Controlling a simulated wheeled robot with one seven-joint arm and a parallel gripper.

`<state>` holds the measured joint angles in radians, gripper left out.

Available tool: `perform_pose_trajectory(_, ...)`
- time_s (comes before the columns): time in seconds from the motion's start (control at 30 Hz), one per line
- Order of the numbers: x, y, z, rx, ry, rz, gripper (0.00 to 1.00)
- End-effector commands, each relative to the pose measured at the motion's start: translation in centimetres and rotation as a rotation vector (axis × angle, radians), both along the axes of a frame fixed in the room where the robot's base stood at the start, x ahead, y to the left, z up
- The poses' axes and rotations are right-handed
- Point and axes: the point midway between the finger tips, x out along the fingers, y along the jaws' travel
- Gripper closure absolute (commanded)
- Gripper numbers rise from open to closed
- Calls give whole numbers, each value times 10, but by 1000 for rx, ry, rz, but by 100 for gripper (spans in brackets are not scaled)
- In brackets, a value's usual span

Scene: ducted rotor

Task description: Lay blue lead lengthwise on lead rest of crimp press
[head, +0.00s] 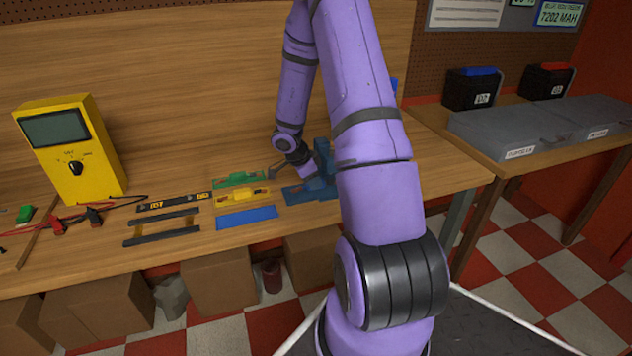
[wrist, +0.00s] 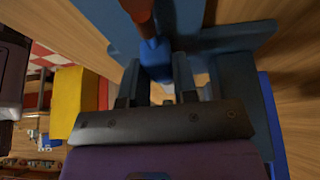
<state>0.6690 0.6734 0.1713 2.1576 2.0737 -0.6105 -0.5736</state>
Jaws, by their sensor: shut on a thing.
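The blue lead (wrist: 155,60) shows in the wrist view between the fingers of my gripper (wrist: 156,84), which is shut on it. A red-brown part (wrist: 138,10) shows just beyond its far end. The blue crimp press (head: 322,168) stands at the right part of the bench in the head view, partly behind my arm. Its blue body (wrist: 232,38) is close around the fingers in the wrist view. My gripper (head: 279,168) is at the left side of the press in the head view, where the lead cannot be made out. I cannot tell whether the lead touches the lead rest.
Left of the press lie a green mat (head: 229,180), a yellow mat (head: 262,197) with a yellow lead, and a bare blue mat (head: 246,217). Dark rails (head: 160,238) and a yellow multimeter (head: 72,150) are farther left. Bare bench lies in front of the mats.

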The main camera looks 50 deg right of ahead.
Motion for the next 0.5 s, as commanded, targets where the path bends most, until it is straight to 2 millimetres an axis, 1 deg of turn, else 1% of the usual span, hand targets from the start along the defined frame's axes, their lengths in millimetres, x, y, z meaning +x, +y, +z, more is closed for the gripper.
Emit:
perform_pose_trajectory(0.23, 0, 0, -3, 0, 1, 0, 100)
perform_pose_trajectory(0.27, 0, 0, -3, 0, 0, -1, 68)
perform_pose_trajectory(0.3, 0, 0, -3, 0, 0, -1, 59)
perform_pose_trajectory(0.33, 0, 0, -3, 0, 0, -1, 52)
perform_pose_trajectory(0.37, 0, 0, -3, 0, 0, -1, 48)
perform_pose_trajectory(0.5, 0, 0, -3, 0, 0, 0, 48)
